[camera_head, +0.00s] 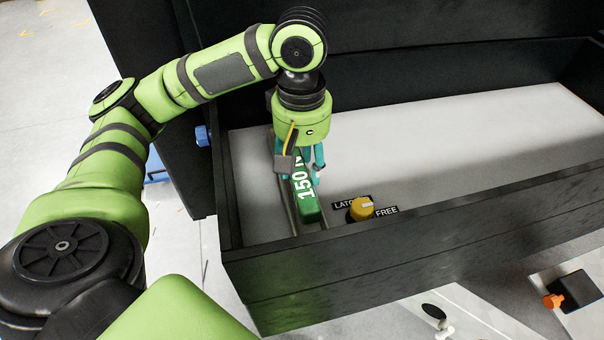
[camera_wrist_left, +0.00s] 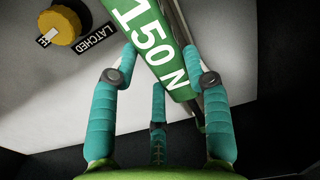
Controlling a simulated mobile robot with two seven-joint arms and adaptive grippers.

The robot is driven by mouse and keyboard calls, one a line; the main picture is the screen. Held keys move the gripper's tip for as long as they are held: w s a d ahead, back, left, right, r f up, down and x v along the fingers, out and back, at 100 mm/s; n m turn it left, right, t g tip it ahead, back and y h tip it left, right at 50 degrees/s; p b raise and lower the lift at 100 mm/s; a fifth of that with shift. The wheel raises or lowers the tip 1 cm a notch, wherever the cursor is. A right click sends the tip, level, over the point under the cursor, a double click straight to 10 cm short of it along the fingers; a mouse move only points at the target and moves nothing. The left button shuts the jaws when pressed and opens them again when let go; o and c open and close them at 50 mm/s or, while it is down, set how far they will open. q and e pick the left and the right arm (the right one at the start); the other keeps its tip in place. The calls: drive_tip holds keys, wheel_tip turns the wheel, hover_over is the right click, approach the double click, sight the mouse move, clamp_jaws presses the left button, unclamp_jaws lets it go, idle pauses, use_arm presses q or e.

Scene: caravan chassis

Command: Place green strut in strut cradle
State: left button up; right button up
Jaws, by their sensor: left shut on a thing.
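The green strut (camera_head: 307,204), marked "150 N", lies lengthwise between the thin grey rails of the strut cradle (camera_head: 323,213) at the left end of the tray. My left gripper (camera_head: 298,168) points down over the strut's far part and is shut on it. In the left wrist view the teal fingers (camera_wrist_left: 160,85) stand on both sides of the green strut (camera_wrist_left: 150,40). Whether the strut rests fully on the cradle floor I cannot tell. The strut's far end is hidden by the gripper in the head view. My right gripper is not in view.
A yellow knob (camera_head: 361,209) with LATCHED and FREE labels sits right of the cradle; the knob (camera_wrist_left: 60,25) also shows in the left wrist view. Black walls (camera_head: 400,240) surround the light tray floor (camera_head: 450,140), which is clear to the right. An orange knob on a black block (camera_head: 572,292) stands outside, lower right.

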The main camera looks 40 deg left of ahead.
use_arm(q)
wheel_tip(320, 180, down, 3)
drive_tip(key=shift+f, duration=0.3)
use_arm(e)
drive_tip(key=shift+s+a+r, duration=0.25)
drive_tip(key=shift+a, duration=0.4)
use_arm(q)
drive_tip(key=o, duration=1.3)
drive_tip(key=shift+f, duration=0.15)
drive_tip(key=shift+o, duration=0.2)
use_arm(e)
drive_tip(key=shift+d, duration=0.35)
use_arm(q)
drive_tip(key=shift+r, duration=0.3)
wheel_tip(320, 180, up, 12)
drive_tip(key=shift+f+p, duration=0.1)
drive_tip(key=shift+p, duration=0.85)
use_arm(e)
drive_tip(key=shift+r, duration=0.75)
